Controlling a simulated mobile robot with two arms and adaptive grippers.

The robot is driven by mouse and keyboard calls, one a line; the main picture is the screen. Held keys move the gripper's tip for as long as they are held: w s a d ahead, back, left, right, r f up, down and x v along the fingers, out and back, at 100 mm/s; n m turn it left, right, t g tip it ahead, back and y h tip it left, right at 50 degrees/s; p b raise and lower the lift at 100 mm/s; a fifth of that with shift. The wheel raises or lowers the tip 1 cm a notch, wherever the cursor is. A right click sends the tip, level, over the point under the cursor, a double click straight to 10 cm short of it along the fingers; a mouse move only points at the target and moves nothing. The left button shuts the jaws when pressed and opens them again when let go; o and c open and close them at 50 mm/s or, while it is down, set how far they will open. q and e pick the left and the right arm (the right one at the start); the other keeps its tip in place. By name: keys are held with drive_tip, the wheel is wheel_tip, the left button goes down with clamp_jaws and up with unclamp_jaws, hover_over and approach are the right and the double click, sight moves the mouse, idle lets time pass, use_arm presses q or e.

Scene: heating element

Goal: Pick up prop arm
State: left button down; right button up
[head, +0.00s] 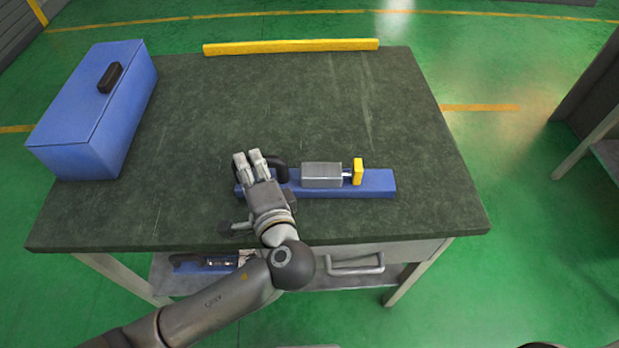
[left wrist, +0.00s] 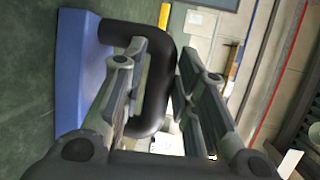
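A blue bar (head: 375,188) lies near the table's front edge in the head view. It carries a black curved handle (head: 278,164), a grey block (head: 321,175) and a yellow plate (head: 358,171); no part is marked as the prop arm. My left gripper (head: 248,162) is over the bar's left end, by the handle. In the left wrist view the black handle (left wrist: 160,95) runs between the two parted fingers of my left gripper (left wrist: 165,65). The blue bar (left wrist: 75,75) shows left of them. Whether the fingers touch the handle is unclear. My right gripper is not seen.
A blue box (head: 90,115) with a black handle stands at the table's left. A yellow bar (head: 292,46) lies along the back edge of the dark table (head: 250,105). Another blue item (head: 205,262) rests on the shelf below. The tabletop's middle is clear.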

use_arm(q)
drive_tip(key=shift+s+f, duration=0.2)
drive_tip(key=shift+f, duration=0.45)
drive_tip(key=shift+r, duration=0.1)
wheel_tip(320, 180, up, 10)
drive_tip(key=shift+w+r, duration=0.25)
drive_tip(key=shift+w, duration=0.05)
drive_tip(key=shift+f, duration=0.1)
drive_tip(key=shift+f, duration=4.35)
drive_tip(key=shift+f, duration=0.2)
